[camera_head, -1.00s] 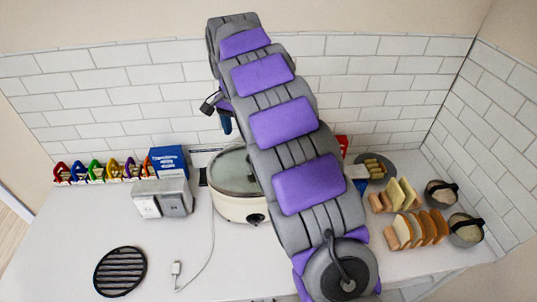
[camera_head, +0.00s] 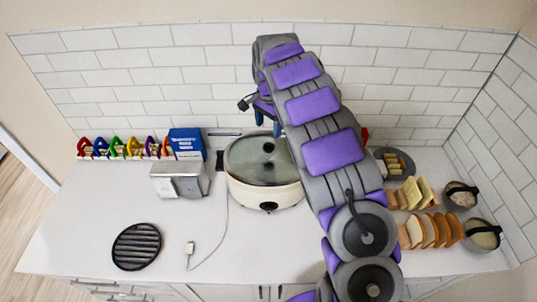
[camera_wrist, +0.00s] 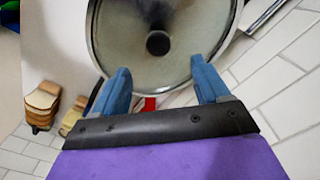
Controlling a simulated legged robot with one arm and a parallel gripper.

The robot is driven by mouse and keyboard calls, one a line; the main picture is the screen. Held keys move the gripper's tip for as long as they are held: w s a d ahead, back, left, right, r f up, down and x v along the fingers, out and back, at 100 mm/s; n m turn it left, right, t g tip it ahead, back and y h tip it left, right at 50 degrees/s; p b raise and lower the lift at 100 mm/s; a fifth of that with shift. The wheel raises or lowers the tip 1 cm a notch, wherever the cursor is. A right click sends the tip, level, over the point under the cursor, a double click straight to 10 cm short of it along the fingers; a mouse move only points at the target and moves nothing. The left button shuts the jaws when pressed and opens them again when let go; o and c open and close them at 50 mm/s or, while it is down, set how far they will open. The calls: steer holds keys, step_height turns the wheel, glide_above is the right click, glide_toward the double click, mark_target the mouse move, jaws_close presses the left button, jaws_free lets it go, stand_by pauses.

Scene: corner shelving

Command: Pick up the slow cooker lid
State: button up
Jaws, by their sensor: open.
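The slow cooker (camera_head: 265,192) is a cream pot with a dark knob on its front, standing on the white counter near the wall. Its glass lid (camera_head: 252,165) lies on top, with a round black handle. In the wrist view the lid (camera_wrist: 185,45) fills the upper middle, and its black knob (camera_wrist: 158,43) shows between and beyond the fingers. My gripper (camera_wrist: 158,78) is open and empty, its two blue fingers apart near the lid's rim. In the head view my gripper (camera_head: 267,125) hangs above the back of the lid, partly hidden by my arm.
A grey two-part box (camera_head: 180,181) and a blue box (camera_head: 187,144) stand left of the cooker. A black round grate (camera_head: 137,246) and a white plug (camera_head: 190,248) lie in front. Bread slices (camera_head: 430,230) and dark bowls (camera_head: 482,234) stand at right. The front counter is mostly clear.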

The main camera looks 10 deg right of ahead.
mark_target(269, 145)
steer(key=shift+d+f, duration=0.25)
steer(key=shift+f, duration=1.2)
steer(key=shift+a+f, duration=0.35)
steer(key=shift+a, duration=0.1)
step_height(269, 145, down, 4)
steer(key=shift+s+d+f+p, duration=0.1)
steer(key=shift+s+f+p, duration=0.1)
steer(key=shift+p, duration=0.1)
steer(key=shift+w+d+f, duration=0.1)
steer(key=shift+d+f, duration=0.05)
steer(key=shift+d, duration=0.25)
steer(key=shift+c, duration=0.7)
steer(key=shift+a, duration=0.45)
steer(key=c, duration=0.8)
steer(key=shift+d, duration=0.2)
jaws_close()
